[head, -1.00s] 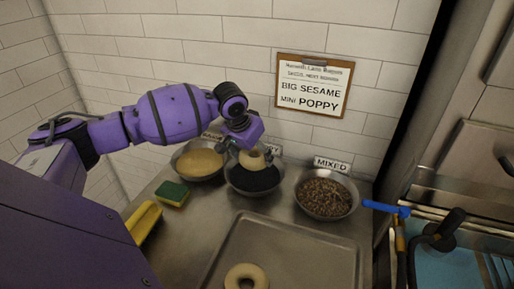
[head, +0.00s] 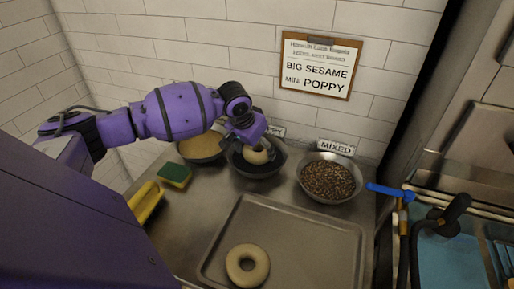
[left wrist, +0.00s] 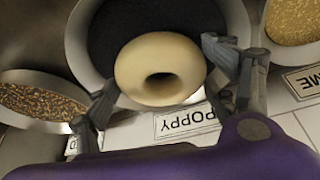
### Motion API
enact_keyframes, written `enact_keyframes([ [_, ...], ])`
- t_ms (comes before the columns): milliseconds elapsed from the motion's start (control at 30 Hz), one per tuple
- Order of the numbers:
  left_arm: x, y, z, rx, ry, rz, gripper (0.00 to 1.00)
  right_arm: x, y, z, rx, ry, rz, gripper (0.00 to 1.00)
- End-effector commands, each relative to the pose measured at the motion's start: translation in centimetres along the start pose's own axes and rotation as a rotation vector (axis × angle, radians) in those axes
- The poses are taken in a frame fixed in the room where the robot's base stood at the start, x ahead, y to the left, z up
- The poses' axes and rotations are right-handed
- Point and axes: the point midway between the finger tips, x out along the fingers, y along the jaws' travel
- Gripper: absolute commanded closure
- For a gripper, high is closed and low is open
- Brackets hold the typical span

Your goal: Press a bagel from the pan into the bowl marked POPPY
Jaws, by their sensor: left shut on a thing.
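My left gripper (head: 248,148) is shut on a pale bagel (head: 257,156), held over the dark seeds of the middle bowl (head: 283,165). In the left wrist view the bagel (left wrist: 140,62) sits between the two fingers, in front of the bowl (left wrist: 80,50) of black seeds, and the label POPPY (left wrist: 190,122) reads upside down beside that bowl. Whether the bagel touches the seeds is hard to tell. A second pale bagel (head: 233,267) lies on the metal pan (head: 300,245) at the front. My right gripper is not in view.
A bowl of pale seeds (head: 200,147) stands left of the middle bowl, and a MIXED bowl (head: 328,180) stands right. A sponge (head: 174,176) and a yellow-handled thing (head: 147,200) lie at left. An order board (head: 318,66) hangs on the wall. A blue-handled tool (head: 388,190) is at right.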

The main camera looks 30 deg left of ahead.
Motion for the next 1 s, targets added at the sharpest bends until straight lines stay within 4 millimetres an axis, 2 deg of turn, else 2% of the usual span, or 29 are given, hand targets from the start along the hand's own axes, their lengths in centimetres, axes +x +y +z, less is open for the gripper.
enact_keyframes([
  [1000, 0.74, 0.02, 0.28, 0.0, 0.0, 0.001, 0.51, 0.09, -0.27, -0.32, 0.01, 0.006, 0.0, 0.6],
])
